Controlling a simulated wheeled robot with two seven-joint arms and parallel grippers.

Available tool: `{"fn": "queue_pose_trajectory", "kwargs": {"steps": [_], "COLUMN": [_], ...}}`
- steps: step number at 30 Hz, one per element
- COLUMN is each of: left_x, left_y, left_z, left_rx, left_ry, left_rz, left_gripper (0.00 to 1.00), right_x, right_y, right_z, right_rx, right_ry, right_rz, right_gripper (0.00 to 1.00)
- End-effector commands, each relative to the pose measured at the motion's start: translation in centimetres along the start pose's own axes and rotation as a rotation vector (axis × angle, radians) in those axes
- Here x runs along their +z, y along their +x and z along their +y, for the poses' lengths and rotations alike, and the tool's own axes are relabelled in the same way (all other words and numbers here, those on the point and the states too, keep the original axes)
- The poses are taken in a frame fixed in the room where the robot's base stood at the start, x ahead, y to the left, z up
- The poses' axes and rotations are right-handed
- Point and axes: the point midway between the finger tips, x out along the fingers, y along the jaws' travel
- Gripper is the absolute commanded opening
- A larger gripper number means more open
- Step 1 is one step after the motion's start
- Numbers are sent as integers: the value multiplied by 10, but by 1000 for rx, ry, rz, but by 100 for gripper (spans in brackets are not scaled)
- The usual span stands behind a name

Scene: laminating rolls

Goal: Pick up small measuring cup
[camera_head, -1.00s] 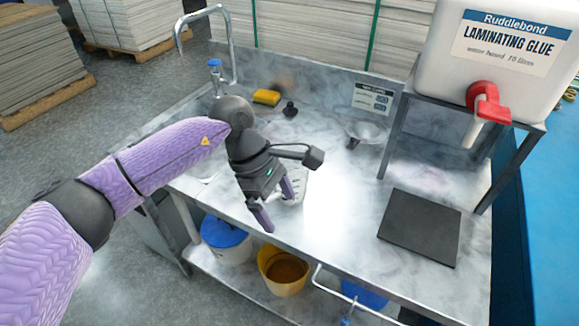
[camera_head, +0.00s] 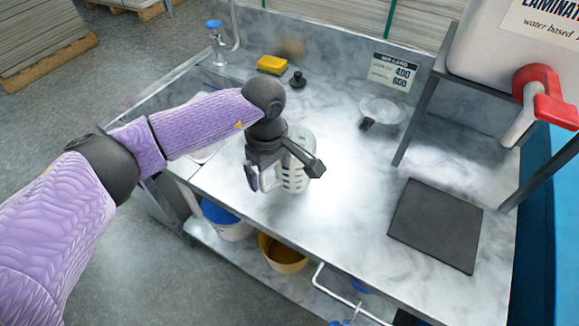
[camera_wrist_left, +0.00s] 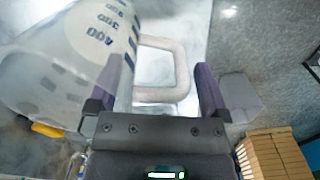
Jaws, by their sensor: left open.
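A clear, translucent measuring cup (camera_head: 298,180) stands on the steel bench, partly hidden behind my left gripper (camera_head: 263,187) in the head view. In the left wrist view the cup (camera_wrist_left: 60,70) fills the left side, with dark printed numbers on its wall. Its pale loop handle (camera_wrist_left: 182,72) shows between the two fingers of my left gripper (camera_wrist_left: 163,78). The fingers are apart, one on each side of the handle, with a gap on the right; contact with the left finger cannot be told. My right gripper is not in view.
A yellow sponge (camera_head: 272,65) and black stopper (camera_head: 298,79) lie behind. A clear funnel-like dish (camera_head: 383,109) stands right of the cup. A black pad (camera_head: 436,224) lies below a rack with a glue tank and red tap (camera_head: 545,95). The bench between cup and pad is clear.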

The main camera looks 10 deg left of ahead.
Motion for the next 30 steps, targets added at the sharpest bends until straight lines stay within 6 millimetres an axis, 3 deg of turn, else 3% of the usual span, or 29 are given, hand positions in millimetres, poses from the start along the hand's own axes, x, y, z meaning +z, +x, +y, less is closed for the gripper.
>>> {"fn": "queue_pose_trajectory", "kwargs": {"steps": [3, 17, 26, 30], "left_x": [0, 0, 0, 0], "left_y": [-1, -2, -5, -35], "left_z": [0, 0, 1, 1], "left_rx": [1, 2, 3, 8], "left_ry": [0, -1, -1, -1], "left_rz": [0, -1, 0, 2], "left_gripper": [100, 3, 0, 0], "right_x": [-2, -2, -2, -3], "right_y": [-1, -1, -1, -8], "right_z": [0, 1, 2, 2], "right_rx": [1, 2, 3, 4], "right_ry": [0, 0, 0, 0], "right_rz": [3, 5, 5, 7], "right_gripper": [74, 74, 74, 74]}}
